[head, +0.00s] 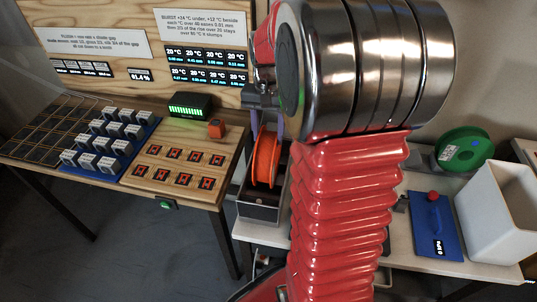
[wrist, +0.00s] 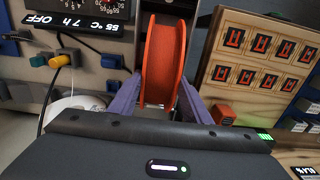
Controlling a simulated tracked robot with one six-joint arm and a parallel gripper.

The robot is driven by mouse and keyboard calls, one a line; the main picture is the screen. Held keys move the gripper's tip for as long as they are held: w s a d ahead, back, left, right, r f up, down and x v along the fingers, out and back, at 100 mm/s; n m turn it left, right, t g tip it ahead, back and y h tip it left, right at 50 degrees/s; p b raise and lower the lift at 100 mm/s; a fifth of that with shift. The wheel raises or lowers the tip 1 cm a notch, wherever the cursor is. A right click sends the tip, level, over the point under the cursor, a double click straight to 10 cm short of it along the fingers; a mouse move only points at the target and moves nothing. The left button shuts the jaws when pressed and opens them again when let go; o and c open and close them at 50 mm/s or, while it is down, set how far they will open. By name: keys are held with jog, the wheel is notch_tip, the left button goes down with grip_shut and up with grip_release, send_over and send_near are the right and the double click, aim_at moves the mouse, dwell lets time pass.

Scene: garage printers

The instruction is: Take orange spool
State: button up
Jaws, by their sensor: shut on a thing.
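The orange spool (head: 266,160) stands on edge in a grey open box (head: 258,211), below my wrist in the head view. It fills the middle of the wrist view (wrist: 162,50). My gripper (wrist: 161,88) has purple fingers on both sides of the spool and is shut on it. In the head view my gripper (head: 267,125) is partly hidden by my arm. I cannot tell whether the spool touches the box floor.
A green spool (head: 459,150), a blue plate (head: 433,226) and a white bin (head: 494,213) are on the right bench.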

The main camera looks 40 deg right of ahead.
jog(key=c, duration=0.3)
jog(key=shift+r, duration=0.1)
jog(key=shift+c, duration=0.2)
jog(key=shift+r, duration=0.1)
jog(key=shift+r, duration=1.95)
